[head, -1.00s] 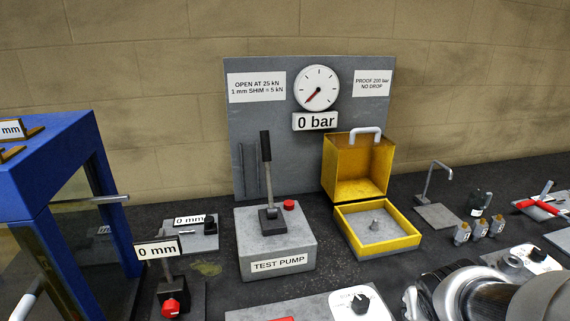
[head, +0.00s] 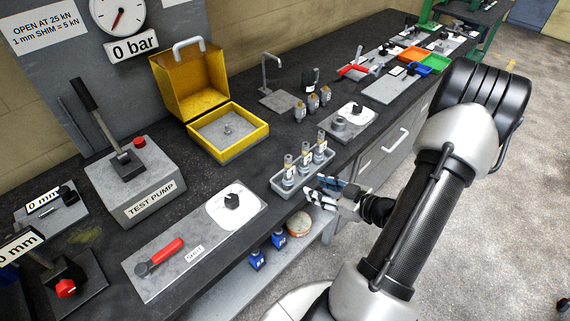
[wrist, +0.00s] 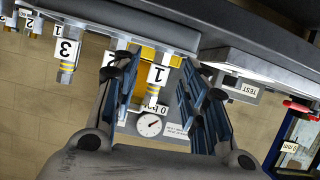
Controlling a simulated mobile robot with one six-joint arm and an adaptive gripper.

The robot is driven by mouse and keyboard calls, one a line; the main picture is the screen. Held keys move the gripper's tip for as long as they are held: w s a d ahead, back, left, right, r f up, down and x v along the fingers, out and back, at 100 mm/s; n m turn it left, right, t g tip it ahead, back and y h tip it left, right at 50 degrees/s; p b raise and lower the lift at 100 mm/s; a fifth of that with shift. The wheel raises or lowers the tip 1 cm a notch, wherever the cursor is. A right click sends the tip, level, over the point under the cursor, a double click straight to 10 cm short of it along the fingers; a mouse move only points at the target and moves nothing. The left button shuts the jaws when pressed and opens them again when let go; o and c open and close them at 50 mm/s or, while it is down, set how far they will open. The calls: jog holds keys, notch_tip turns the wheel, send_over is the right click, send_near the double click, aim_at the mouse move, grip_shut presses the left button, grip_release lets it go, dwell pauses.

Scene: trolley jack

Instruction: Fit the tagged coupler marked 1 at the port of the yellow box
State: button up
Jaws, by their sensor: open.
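Three tagged couplers stand upright in a grey tray (head: 278,188) at the bench's front edge. In the wrist view, which is upside down, the coupler marked 1 (wrist: 154,90) shows between my spread fingers, and the coupler marked 3 (wrist: 67,60) is to the left. The tag numbers are too small to read in the head view. My gripper (head: 317,190) is open and empty, just in front of the tray. The yellow box (head: 240,151) stands behind with its lid up; its port (head: 228,130) is a small grey stub on the floor inside.
The test pump (head: 138,187) is left of the yellow box. A panel with a red-handled lever (head: 165,252) lies left of the tray. Several small tagged fittings (head: 312,102) and a hooked stand (head: 278,98) are behind it. A knob plate (head: 350,118) is to the right.

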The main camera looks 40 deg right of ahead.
jog(key=s+a+r+m+t+p, duration=0.1)
jog(key=s+r+t, duration=0.3)
jog(key=s+t, duration=0.15)
jog(key=b, duration=0.1)
send_near(288, 160)
jog(key=shift+g, duration=0.45)
jog(key=w, duration=0.5)
jog(key=shift+f, duration=0.35)
jog(key=w+b, duration=0.1)
jog(key=w, duration=0.4)
jog(key=shift+w+r, duration=0.1)
jog(key=shift+w, duration=0.25)
jog(key=shift+c, duration=0.4)
grip_shut()
